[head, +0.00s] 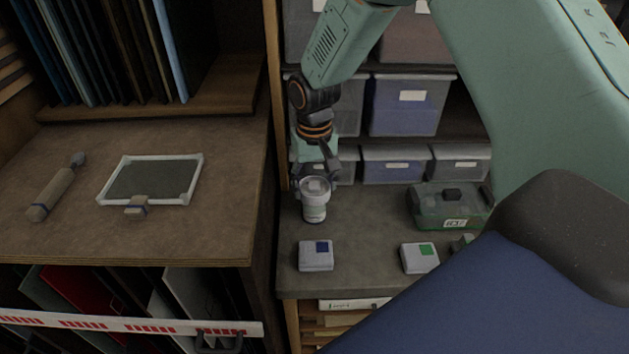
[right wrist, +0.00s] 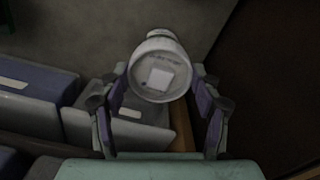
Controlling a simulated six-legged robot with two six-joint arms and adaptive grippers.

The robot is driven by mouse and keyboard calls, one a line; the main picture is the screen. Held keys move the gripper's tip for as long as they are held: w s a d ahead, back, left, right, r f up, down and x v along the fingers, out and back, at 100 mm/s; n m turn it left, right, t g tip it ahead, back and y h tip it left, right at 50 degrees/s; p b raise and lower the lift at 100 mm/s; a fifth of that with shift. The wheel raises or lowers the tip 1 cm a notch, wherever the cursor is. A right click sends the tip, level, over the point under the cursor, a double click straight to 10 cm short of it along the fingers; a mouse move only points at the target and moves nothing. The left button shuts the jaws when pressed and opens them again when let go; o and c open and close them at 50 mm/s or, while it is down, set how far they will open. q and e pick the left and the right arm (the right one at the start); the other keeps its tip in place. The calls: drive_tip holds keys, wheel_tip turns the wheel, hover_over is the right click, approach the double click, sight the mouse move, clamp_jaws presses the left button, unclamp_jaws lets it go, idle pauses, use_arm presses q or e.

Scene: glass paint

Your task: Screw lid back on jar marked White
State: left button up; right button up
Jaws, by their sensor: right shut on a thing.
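The white jar (head: 313,212) stands upright on the grey counter, below my right gripper (head: 316,183). Its round lid (head: 315,185) sits at the top of the jar and bears a pale square mark. In the right wrist view the lid (right wrist: 160,78) lies between the two fingers of my right gripper (right wrist: 160,95), which is shut on it. Whether the lid is seated on the thread cannot be seen. My left gripper is not in view.
A blue-marked container (head: 316,256) and a green-marked container (head: 420,258) stand near the counter's front. A green clear-lidded box (head: 450,207) is to the right. Storage bins (head: 405,105) stand behind. A framed panel (head: 150,180) lies on the left bench.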

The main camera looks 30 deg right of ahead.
drive_tip(key=shift+f, duration=0.6)
idle(1.5)
drive_tip(key=m, duration=0.5)
drive_tip(key=shift+a, duration=0.1)
drive_tip(key=shift+m, duration=0.5)
drive_tip(key=m, duration=0.4)
drive_tip(key=shift+m, duration=0.3)
drive_tip(key=shift+m, duration=0.9)
drive_tip(key=m, duration=0.3)
